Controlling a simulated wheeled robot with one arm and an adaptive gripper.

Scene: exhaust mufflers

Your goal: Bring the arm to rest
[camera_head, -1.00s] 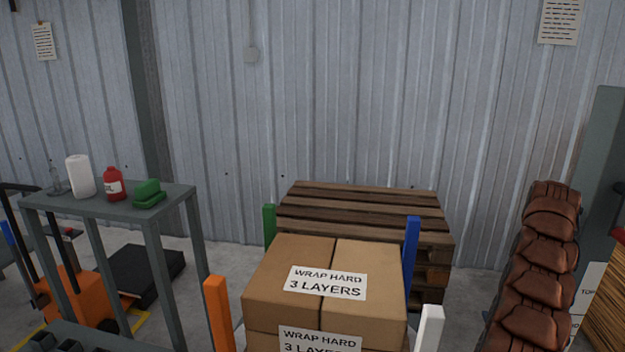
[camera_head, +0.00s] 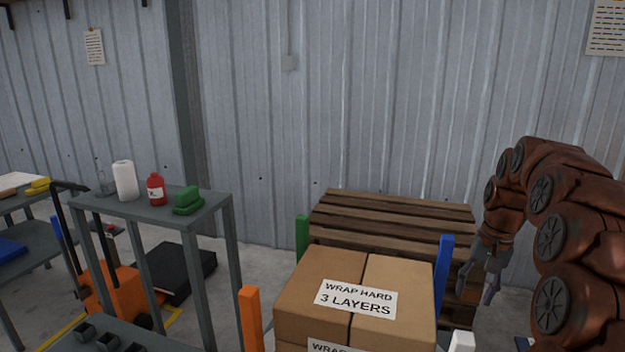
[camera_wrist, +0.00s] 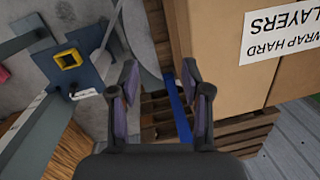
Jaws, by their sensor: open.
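My gripper (camera_head: 481,274) hangs at the right in the head view, at the end of my folded brown arm, beside the blue post and the stacked cartons. In the wrist view my gripper (camera_wrist: 163,100) shows two fingers spread apart with nothing held between them. Beyond the fingers are the pallet slats and the blue post (camera_wrist: 178,108). The gripper appears clear of the carton (camera_wrist: 212,50).
Cartons (camera_head: 318,270) labelled "WRAP HARD 3 LAYERS" stand between coloured corner posts, with the blue one (camera_head: 443,270) nearest my gripper. Stacked wooden pallets (camera_head: 385,222) stand behind. A grey table (camera_head: 150,208) with a red bottle (camera_head: 156,189) is at left.

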